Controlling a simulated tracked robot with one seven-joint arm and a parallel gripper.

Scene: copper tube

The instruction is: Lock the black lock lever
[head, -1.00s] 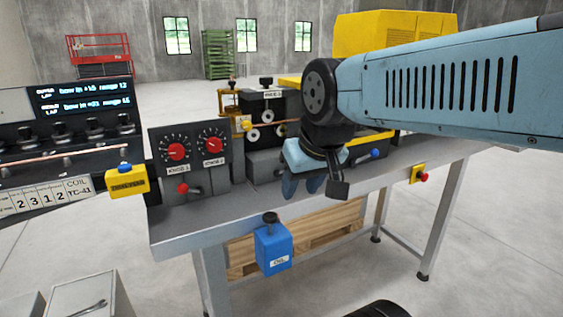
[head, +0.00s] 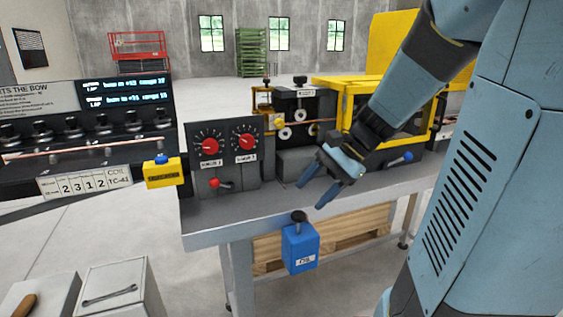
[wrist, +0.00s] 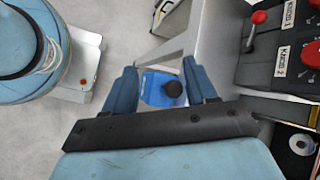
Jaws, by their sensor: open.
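I cannot tell for sure which part is the black lock lever. A black knob on a short stem (head: 299,216) stands on the blue box (head: 301,248) at the bench's front edge. Another small black knob (head: 300,79) tops the dark roller unit at the back of the bench. My gripper (head: 313,193) is open and empty, its blue fingers pointing down and left above the bench's front edge. In the wrist view the blue box (wrist: 152,90) and its black knob (wrist: 174,89) appear between the spread fingers, apart from them.
A control box with two red dials (head: 227,148) and a red-tipped lever (head: 214,183) stands left of my gripper. A yellow-framed machine (head: 385,140) with a blue-tipped lever (head: 402,158) is on the right. A yellow box (head: 163,171) sits left.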

